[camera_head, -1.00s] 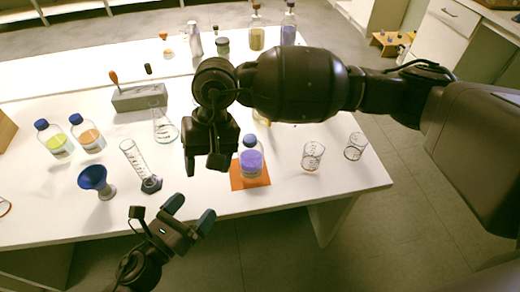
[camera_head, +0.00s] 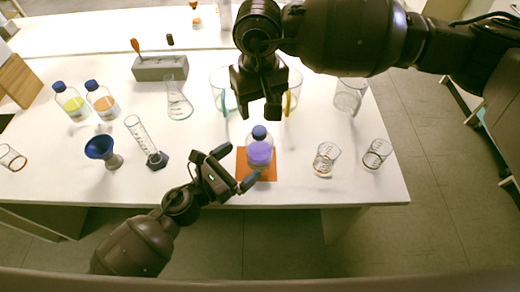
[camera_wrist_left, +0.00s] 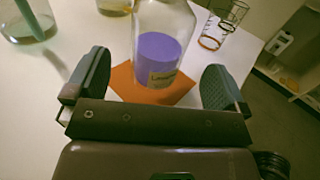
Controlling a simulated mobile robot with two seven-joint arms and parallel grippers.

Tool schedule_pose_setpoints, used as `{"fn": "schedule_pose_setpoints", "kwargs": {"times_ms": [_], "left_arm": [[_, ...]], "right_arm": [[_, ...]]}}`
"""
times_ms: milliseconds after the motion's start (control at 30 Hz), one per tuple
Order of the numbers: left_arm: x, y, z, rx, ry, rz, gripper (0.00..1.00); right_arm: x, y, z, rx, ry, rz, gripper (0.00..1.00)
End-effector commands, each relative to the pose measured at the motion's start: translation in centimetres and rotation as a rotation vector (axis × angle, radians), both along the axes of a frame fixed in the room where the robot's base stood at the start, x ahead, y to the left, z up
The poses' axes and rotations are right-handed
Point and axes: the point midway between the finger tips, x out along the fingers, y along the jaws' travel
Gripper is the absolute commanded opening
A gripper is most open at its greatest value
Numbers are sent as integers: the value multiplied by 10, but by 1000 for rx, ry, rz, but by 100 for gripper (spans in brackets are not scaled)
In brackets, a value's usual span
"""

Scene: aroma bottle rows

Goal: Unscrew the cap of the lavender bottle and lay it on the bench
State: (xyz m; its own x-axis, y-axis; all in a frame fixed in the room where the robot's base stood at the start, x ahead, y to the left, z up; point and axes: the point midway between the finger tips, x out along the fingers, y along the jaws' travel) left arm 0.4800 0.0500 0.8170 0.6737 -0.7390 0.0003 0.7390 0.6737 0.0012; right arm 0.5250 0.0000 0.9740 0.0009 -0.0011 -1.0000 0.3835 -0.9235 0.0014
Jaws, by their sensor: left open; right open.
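The lavender bottle (camera_head: 260,154), clear with purple liquid, stands upright on an orange mat (camera_head: 242,171) near the bench's front edge. Its blue cap (camera_head: 259,131) is on its neck. My left gripper (camera_head: 237,167) is open and empty, low at the bottle's front left. In the left wrist view the bottle (camera_wrist_left: 158,58) stands ahead, between the spread fingers (camera_wrist_left: 158,88) as seen, its label partly visible and its cap out of frame. My right gripper (camera_head: 258,112) is open and empty, pointing down above and behind the cap.
Two small beakers (camera_head: 326,159) (camera_head: 376,153) stand right of the mat. A blue funnel (camera_head: 101,148) and a graduated cylinder (camera_head: 146,142) stand left. Larger beakers (camera_head: 350,95) are behind. Two blue-capped bottles (camera_head: 72,102) (camera_head: 102,101) stand farther left. Bare bench (camera_head: 210,135) lies left of the mat.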

Motion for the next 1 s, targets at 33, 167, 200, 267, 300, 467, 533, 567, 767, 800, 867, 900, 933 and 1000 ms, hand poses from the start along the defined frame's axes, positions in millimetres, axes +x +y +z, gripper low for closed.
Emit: {"fn": "schedule_pose_setpoints", "kwargs": {"times_ms": [33, 167, 200, 267, 300, 467, 533, 567, 767, 800, 867, 900, 933, 1000], "left_arm": [[6, -7, 1, -1, -2, -3, 100], [20, -22, 1, -1, -1, -2, 100], [24, -27, 1, -1, -1, -2, 100], [29, -33, 1, -1, -1, -1, 100], [33, -36, 0, -1, 1, 0, 100], [42, -46, 0, -1, 1, -1, 100], [44, -49, 0, -1, 1, -1, 100], [45, -49, 0, -1, 1, -1, 100], [46, -51, 0, -1, 2, 0, 100], [46, -51, 0, -1, 2, 0, 100], [46, -51, 0, -1, 1, 0, 100], [46, -50, 0, 0, 1, 0, 97], [46, -50, 0, 0, 1, 0, 92], [46, -50, 0, 0, 1, 0, 82]], "right_arm": [[0, 0, 0, 1, 0, 0, 59], [0, 0, 0, 1, 0, -1, 59], [0, 0, 0, 1, 0, -1, 59], [0, 0, 0, 1, 0, -1, 59], [0, 0, 0, 1, 0, -1, 59], [0, 0, 0, 1, 0, -1, 59], [0, 0, 0, 1, 0, -1, 59], [0, 0, 0, 1, 0, -1, 59], [0, 0, 0, 1, 0, -1, 59], [0, 0, 0, 1, 0, -1, 59], [0, 0, 0, 1, 0, -1, 59], [0, 0, 0, 1, 0, -1, 59], [0, 0, 0, 1, 0, -1, 59], [0, 0, 0, 1, 0, -1, 59]]}}
